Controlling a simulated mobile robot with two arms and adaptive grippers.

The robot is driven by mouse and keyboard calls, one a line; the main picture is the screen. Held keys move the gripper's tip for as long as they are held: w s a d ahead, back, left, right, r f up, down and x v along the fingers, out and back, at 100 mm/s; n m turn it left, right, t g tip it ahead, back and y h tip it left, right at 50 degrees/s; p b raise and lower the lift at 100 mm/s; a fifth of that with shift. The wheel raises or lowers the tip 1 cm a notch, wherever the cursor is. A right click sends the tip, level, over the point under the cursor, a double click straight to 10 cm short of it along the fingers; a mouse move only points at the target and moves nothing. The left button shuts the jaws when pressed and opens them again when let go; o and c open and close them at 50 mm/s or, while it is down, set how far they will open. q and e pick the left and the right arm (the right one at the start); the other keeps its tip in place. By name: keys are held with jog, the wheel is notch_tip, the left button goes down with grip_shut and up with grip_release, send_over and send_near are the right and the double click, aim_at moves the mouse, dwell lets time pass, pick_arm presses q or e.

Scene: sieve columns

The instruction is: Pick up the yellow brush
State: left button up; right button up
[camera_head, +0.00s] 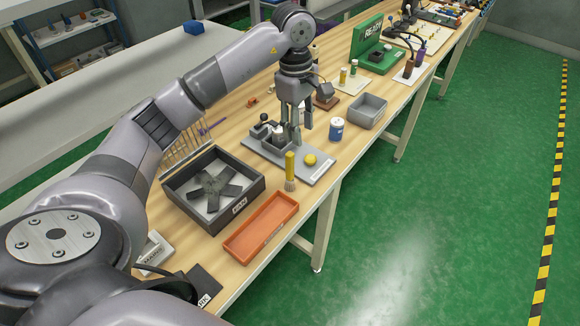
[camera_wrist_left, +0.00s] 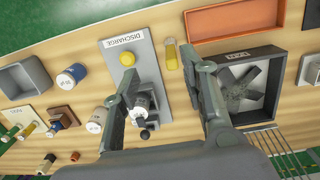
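The yellow brush (camera_head: 290,168) is beside the near left corner of the grey discharge plate (camera_head: 318,174). In the head view its yellow handle points up and its pale bristles point down. In the left wrist view the brush (camera_wrist_left: 171,54) shows between the plate and the fan box, ahead of the gap between my fingers. My left gripper (camera_head: 293,130) is open and points down above the plate, behind the brush and apart from it. Both its fingers show spread in the left wrist view (camera_wrist_left: 168,75), with nothing held. My right gripper is not in view.
A dark box with a fan (camera_head: 240,204) and an orange tray (camera_head: 248,246) stand left of and nearer than the brush. A yellow button (camera_head: 309,159) and small fittings are on the plate. A blue and white jar (camera_head: 336,130) and a grey bin (camera_head: 368,111) stand to the right.

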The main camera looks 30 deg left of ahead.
aim_at(289, 171)
pick_arm(q)
jog(key=shift+s+a+y, duration=0.15)
jog(key=shift+a+y, duration=0.35)
jog(key=shift+a, duration=0.7)
notch_tip(289, 171, down, 11)
jog(key=shift+f+p, duration=0.1)
jog(key=shift+p, duration=0.85)
jog(key=f, duration=0.1)
jog(key=f+p, duration=0.1)
jog(key=f, duration=0.1)
jog(key=f+p, duration=0.1)
jog(key=shift+s+f, duration=0.25)
jog(key=shift+f, duration=0.35)
jog(key=shift+c, duration=0.2)
grip_shut()
